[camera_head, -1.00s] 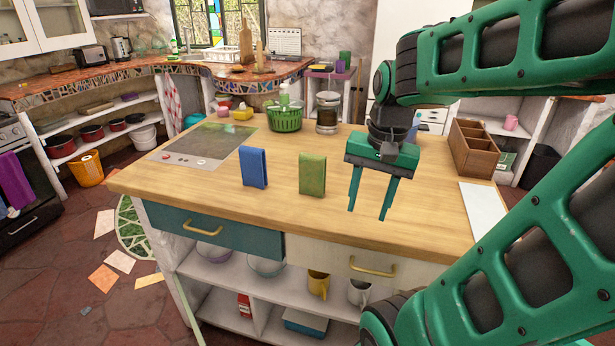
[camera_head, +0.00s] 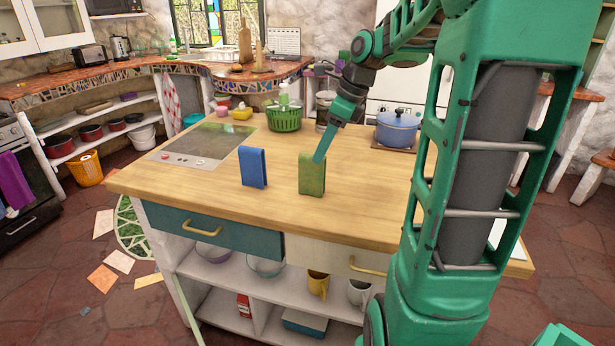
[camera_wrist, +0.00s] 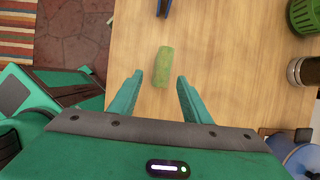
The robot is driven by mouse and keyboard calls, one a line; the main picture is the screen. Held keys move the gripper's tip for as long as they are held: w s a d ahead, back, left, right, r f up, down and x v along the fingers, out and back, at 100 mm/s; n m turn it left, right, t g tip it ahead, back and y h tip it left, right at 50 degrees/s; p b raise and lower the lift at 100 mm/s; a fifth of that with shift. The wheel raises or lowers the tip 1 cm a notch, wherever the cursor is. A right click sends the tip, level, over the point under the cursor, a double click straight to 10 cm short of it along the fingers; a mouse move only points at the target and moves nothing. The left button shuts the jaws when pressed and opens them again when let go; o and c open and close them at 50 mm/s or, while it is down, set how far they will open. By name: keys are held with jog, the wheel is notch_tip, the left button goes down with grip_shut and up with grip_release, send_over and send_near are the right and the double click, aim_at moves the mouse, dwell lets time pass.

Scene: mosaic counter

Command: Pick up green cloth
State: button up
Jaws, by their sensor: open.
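The green cloth (camera_head: 312,176) stands upright, folded, on the wooden counter top (camera_head: 215,205), to the right of a folded blue cloth (camera_head: 253,167). My gripper (camera_head: 319,160) is just above and behind the green cloth in the head view, its fingertips overlapping the cloth's top edge. In the wrist view, my gripper (camera_wrist: 160,88) is open, and the green cloth (camera_wrist: 162,67) lies ahead of the gap between the fingers, seen from above. Nothing is between the fingers. I cannot tell whether a finger touches the cloth.
A cooktop (camera_head: 203,146) is at the counter's back left. A green basket (camera_head: 284,118) stands at the back. A blue pot (camera_head: 398,130) is behind, to the right. The blue cloth also shows at the wrist view's top edge (camera_wrist: 163,7). The counter's front left is clear.

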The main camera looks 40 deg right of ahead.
aim_at(307, 175)
jog(key=shift+w+f+m, duration=0.25)
jog(key=shift+w+m, duration=0.05)
jog(key=x, duration=1)
jog(key=shift+w+a+f, duration=0.15)
jog(key=shift+w+f, duration=0.05)
grip_shut()
